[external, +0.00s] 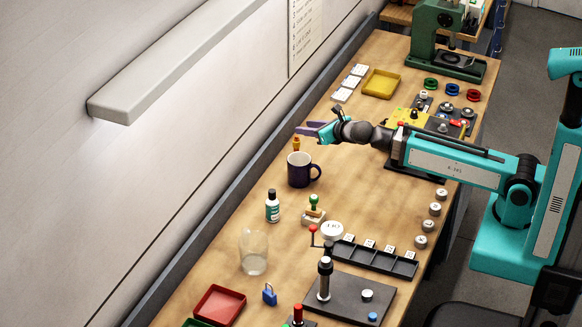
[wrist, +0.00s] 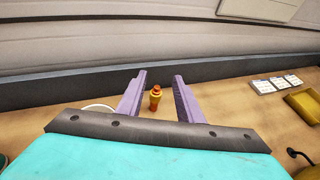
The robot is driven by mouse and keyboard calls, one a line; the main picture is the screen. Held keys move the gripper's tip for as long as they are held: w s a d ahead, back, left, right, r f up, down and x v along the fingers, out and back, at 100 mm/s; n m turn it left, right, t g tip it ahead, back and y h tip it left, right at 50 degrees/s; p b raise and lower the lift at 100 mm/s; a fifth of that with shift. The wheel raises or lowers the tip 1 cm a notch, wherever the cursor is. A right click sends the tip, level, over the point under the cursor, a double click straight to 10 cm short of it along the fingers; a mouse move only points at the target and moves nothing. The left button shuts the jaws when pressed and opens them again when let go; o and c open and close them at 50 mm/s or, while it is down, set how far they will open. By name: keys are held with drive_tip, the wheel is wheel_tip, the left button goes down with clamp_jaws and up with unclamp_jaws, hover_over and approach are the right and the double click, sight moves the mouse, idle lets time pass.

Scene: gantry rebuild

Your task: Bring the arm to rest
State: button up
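My gripper (external: 312,131) is stretched out over the bench on the teal arm (external: 456,167), pointing toward the wall. In the wrist view its two purple fingers (wrist: 155,95) stand wide apart with nothing between their tips. A small orange figure-like piece (external: 297,144) stands upright on the bench just below and beyond the fingers. It also shows in the wrist view (wrist: 155,98), seen through the gap between the fingers. I cannot tell exactly how far the fingers are from it.
A dark mug (external: 299,172) stands close to the gripper. A bottle (external: 272,206), a stamp (external: 314,210) and a glass (external: 253,252) stand nearer. A yellow tray (external: 381,83) and a green press (external: 445,45) are at the far end. The wall runs along the left.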

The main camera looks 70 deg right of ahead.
drive_tip(key=shift+w+d+f+p, duration=0.15)
drive_tip(key=shift+w+f, duration=0.3)
drive_tip(key=shift+f, duration=0.4)
drive_tip(key=shift+w+d+f+p, duration=0.1)
drive_tip(key=shift+w+d+f, duration=0.1)
drive_tip(key=shift+w+f, duration=0.45)
drive_tip(key=shift+w+d+f+p, duration=0.15)
drive_tip(key=shift+w+f, duration=0.1)
drive_tip(key=shift+f, duration=0.75)
drive_tip(key=shift+s+a+r+b, duration=0.1)
drive_tip(key=shift+s+r+b, duration=0.15)
drive_tip(key=shift+r, duration=0.65)
drive_tip(key=shift+s+r+b, duration=0.15)
drive_tip(key=shift+s+r, duration=0.1)
drive_tip(key=shift+r, duration=0.6)
drive_tip(key=shift+w, duration=0.15)
